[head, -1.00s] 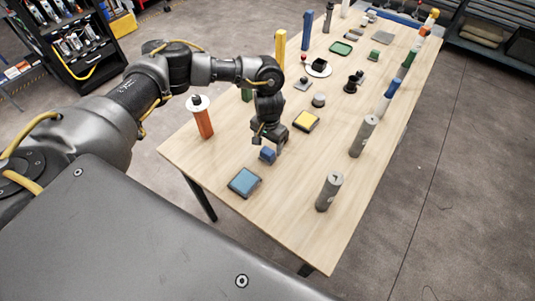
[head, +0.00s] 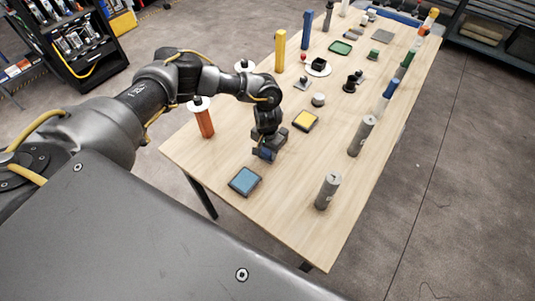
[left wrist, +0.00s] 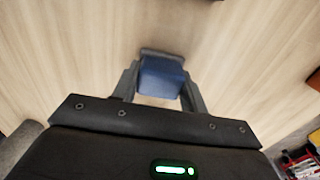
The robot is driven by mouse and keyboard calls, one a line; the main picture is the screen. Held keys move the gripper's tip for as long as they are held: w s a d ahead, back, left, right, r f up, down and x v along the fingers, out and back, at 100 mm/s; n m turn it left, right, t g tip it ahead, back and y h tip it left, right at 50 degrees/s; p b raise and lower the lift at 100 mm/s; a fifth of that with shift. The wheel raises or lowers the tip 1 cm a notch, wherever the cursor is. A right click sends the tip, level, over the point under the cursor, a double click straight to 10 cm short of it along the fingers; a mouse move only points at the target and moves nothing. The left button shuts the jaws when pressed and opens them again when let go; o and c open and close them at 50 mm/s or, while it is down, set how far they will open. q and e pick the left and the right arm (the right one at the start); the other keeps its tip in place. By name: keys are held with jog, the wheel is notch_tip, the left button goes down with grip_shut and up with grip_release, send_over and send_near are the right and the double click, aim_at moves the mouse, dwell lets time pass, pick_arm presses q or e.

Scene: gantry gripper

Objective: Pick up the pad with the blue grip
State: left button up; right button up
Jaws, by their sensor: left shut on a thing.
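The pad with the blue grip shows in the head view as a small blue block (head: 264,154), partly hidden by my gripper. In the left wrist view its blue grip (left wrist: 162,80) sits between the two fingers, with a grey edge beyond it. My left gripper (head: 268,150) is shut on this blue grip, over the near part of the wooden table (head: 290,215). I cannot tell how far the pad is from the tabletop. My right gripper is not in view.
A light blue square pad (head: 244,181) lies just in front of the gripper, and a yellow square pad (head: 305,121) behind it. An orange post (head: 204,122) stands to the left. Grey cylinders (head: 328,191) stand along the right edge.

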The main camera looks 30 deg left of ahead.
pick_arm(q)
jog(key=shift+r, duration=0.55)
jog(key=shift+w+d+r+b, duration=0.8)
jog(key=shift+d+r+b, duration=0.15)
jog(key=shift+d+r, duration=1.15)
jog(key=shift+w+d+r+b, duration=0.85)
jog(key=shift+d+r, duration=1)
jog(key=shift+d, duration=0.5)
jog(key=shift+w+d+r+b, duration=0.7)
jog(key=shift+d+r+b, duration=0.35)
jog(key=shift+d+r, duration=1.05)
jog(key=shift+d+f, duration=0.1)
